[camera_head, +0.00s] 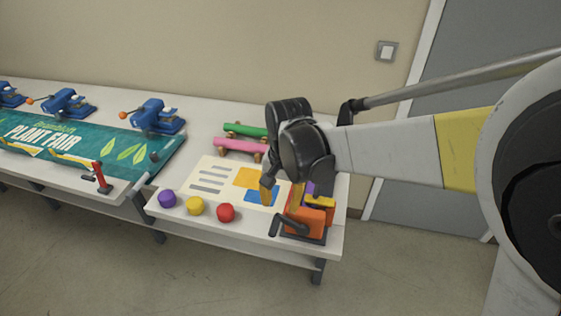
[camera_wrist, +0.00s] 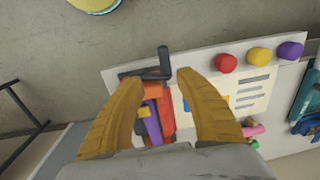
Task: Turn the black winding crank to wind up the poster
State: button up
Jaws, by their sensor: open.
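The black winding crank (camera_head: 291,227) is on the front of the orange winder (camera_head: 311,223), at the table's front right corner. In the wrist view the crank (camera_wrist: 154,68) shows just beyond and between my fingertips, apart from them. The poster (camera_head: 238,182), white with grey lines and yellow and blue blocks, lies flat to the left of the winder. In the wrist view the poster (camera_wrist: 249,100) is partly hidden by a finger. My gripper (camera_head: 283,190), with yellow fingers, is open and empty above the winder and the poster's right end. It also shows in the wrist view (camera_wrist: 162,80).
Purple, yellow and red knobs (camera_head: 225,212) stand along the front edge. Pink (camera_head: 240,145) and green rolls lie behind the poster. A teal plant fair banner (camera_head: 80,143), blue clamps (camera_head: 158,117) and a red-handled tool (camera_head: 101,177) are at left.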

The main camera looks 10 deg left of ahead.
aim_at(274, 225)
jog(key=shift+w+a+f, duration=0.15)
jog(key=shift+a+f, duration=0.5)
jog(key=shift+a, duration=0.05)
notch_tip(274, 225, down, 10)
jog(key=b, duration=0.3)
jog(key=shift+a, duration=0.15)
grip_shut()
